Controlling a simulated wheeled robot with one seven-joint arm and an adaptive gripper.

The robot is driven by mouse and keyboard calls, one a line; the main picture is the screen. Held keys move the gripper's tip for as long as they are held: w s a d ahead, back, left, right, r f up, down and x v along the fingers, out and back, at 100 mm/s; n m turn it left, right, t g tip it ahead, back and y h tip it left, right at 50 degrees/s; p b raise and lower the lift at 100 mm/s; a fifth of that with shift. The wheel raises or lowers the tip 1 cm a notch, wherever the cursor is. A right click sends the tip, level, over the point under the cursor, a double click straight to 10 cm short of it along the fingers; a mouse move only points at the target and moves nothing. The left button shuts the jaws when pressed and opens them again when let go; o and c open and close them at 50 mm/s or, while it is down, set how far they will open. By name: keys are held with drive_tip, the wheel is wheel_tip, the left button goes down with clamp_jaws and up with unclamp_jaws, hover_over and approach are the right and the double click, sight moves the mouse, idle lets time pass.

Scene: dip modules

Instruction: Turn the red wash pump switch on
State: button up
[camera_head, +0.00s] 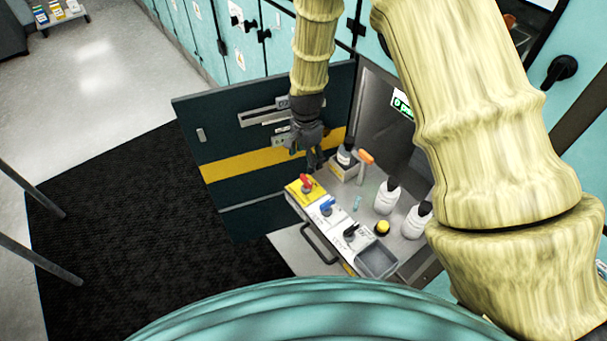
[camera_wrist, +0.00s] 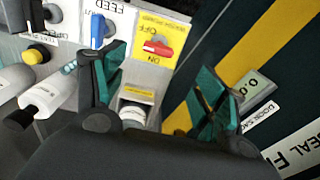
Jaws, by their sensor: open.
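The red switch (camera_head: 306,182) sits on a yellow plate at the far left end of a row of switches on the shelf. In the wrist view the red switch (camera_wrist: 157,47) lies ahead of my gripper, with the word ON printed on the plate beside it. My gripper (camera_head: 314,163) is above and just behind the switch, pointing down. In the wrist view my gripper (camera_wrist: 161,74) has its two green-padded fingers spread wide, with nothing between them. The switch appears beyond the fingertips, apart from them.
A blue switch (camera_head: 327,206) and a black switch (camera_head: 351,231) stand beside the red one. A boxed bottle (camera_head: 345,157), an orange-topped item (camera_head: 365,157) and white bottles (camera_head: 387,197) crowd the shelf. The open dark door (camera_head: 230,135) stands close on the left.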

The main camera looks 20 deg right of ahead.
sight(306, 179)
drive_tip(key=shift+s+d+f, duration=0.1)
drive_tip(key=shift+s+f, duration=0.05)
drive_tip(key=shift+f, duration=0.45)
drive_tip(key=shift+f+p, duration=1.65)
drive_tip(key=shift+f, duration=3)
drive_tip(key=shift+c, duration=0.2)
drive_tip(key=c, duration=1)
